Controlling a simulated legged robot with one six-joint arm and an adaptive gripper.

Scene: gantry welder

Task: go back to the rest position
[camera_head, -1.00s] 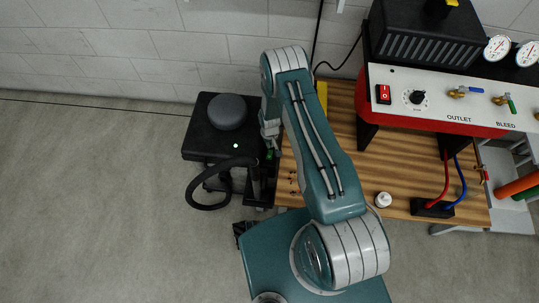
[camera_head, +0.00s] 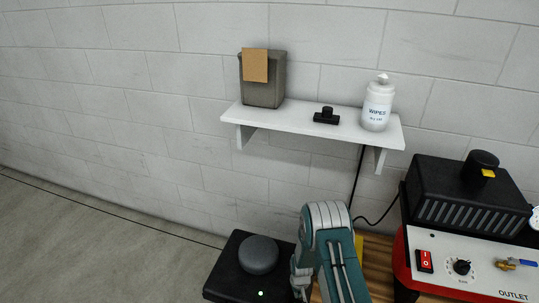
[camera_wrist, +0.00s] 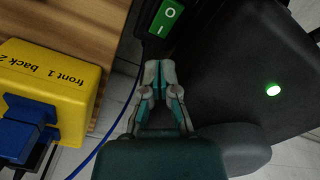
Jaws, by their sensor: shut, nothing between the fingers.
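My gripper (camera_wrist: 158,78) shows in the wrist view with its fingertips together and nothing between them. Its tips are just below a green rocker switch (camera_wrist: 166,20) marked O and I on a black housing; I cannot tell whether they touch it. To the right is a black box with a lit green light (camera_wrist: 273,90). In the head view my arm rises at the bottom centre beside this black box (camera_head: 228,284), which has a round grey knob (camera_head: 259,254) on top. My fingertips are hidden in the head view.
A yellow box (camera_wrist: 62,68) with a blue plug (camera_wrist: 25,130) stands left in the wrist view. A white wall shelf (camera_head: 300,121) holds a grey bin (camera_head: 263,90), a small black item (camera_head: 326,116) and a wipes bottle (camera_head: 377,103). A red and white panel unit (camera_head: 470,265) stands right. Floor at left is clear.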

